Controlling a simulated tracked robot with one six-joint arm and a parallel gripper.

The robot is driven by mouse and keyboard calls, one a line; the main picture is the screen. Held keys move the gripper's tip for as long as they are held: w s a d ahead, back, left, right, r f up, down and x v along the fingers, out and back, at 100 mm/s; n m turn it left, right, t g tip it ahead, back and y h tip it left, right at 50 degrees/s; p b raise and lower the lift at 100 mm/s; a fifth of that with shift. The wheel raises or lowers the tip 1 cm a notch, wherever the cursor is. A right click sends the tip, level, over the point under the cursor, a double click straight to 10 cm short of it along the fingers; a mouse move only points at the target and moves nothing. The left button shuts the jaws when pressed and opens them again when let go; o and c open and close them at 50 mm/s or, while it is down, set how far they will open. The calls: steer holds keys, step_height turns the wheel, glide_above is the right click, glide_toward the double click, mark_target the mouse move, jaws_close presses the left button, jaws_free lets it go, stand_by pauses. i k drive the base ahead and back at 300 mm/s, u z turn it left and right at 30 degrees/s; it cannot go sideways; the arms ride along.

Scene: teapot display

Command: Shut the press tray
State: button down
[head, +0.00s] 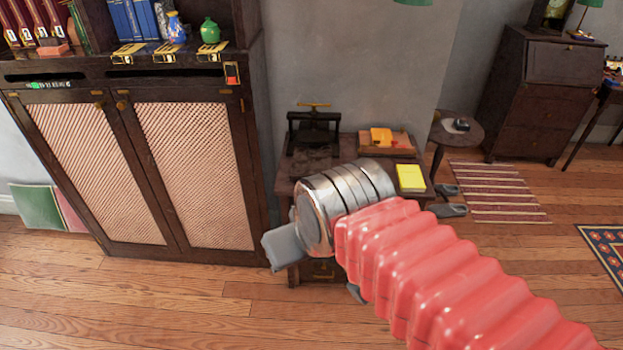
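A black press (315,130) with a brass handle on top stands on the left of a small dark wooden stand (342,152) against the wall. Its lower part looks dark and flat; I cannot tell a separate tray there or how far out it is. A dark front with a brass fitting (322,270) shows low on the stand, partly behind my arm. My gripper (318,271) is in front of the stand, below the press. Its grey fingers show apart, one at the left and one lower right, with nothing seen between them. My wrist hides much of the stand's front.
A tall cabinet (190,175) with lattice doors stands close on the left. On the stand are a wooden tray (399,150) with an orange thing and a yellow pad (410,177). Grey shoes (447,210) lie at right. Wooden floor is clear in front.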

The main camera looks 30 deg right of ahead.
mark_target(308, 161)
steer(key=i, duration=0.85)
steer(key=u, duration=0.05)
